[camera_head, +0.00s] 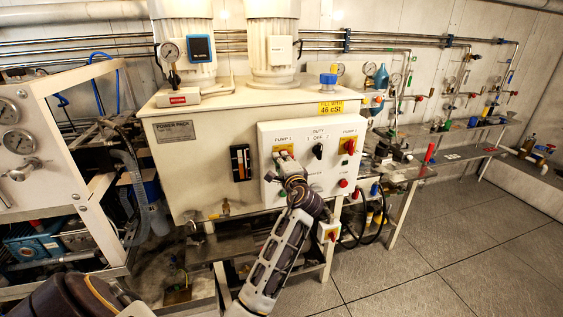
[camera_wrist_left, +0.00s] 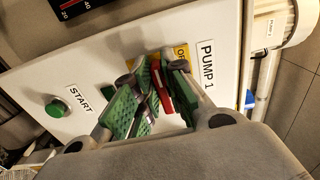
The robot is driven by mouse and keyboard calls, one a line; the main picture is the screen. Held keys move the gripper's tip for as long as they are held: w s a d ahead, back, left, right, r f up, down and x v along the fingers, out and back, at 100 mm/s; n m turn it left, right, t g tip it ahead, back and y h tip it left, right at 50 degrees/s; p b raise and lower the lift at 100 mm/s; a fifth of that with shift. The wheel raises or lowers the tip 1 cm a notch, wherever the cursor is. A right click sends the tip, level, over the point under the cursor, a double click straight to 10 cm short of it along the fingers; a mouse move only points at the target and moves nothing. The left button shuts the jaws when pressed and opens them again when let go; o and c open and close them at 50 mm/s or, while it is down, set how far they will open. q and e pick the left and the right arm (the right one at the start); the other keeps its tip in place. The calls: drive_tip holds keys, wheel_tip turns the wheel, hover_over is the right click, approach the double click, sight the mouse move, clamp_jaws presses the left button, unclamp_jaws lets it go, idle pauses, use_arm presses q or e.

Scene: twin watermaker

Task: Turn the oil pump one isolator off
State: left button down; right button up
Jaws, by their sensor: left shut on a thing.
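The pump 1 isolator (camera_head: 283,149) is at the upper left of the white control panel (camera_head: 269,189), its yellow plate showing above my gripper. In the left wrist view its red handle (camera_wrist_left: 161,92) stands on the yellow plate, under the PUMP 1 label. My left gripper (camera_head: 288,164) is at this isolator and mostly hides it in the head view. In the left wrist view its green-padded fingers (camera_wrist_left: 158,88) are closed around the red handle. The handle's exact angle is partly hidden. My right gripper is not in view.
A black duty switch (camera_head: 318,151) and the red and yellow pump 2 isolator (camera_head: 348,146) sit to the right on the panel. A green START button (camera_wrist_left: 56,109) is close to the gripper. The power pack tank (camera_head: 203,160) is behind. Floor at right is clear.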

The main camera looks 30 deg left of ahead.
use_arm(q)
drive_tip(key=shift+f, duration=0.1)
drive_tip(key=c, duration=1.7)
unclamp_jaws()
drive_tip(key=shift+o, duration=1.1)
drive_tip(key=v, duration=1.2)
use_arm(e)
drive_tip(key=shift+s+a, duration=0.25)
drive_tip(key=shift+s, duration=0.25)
use_arm(q)
drive_tip(key=shift+s, duration=0.1)
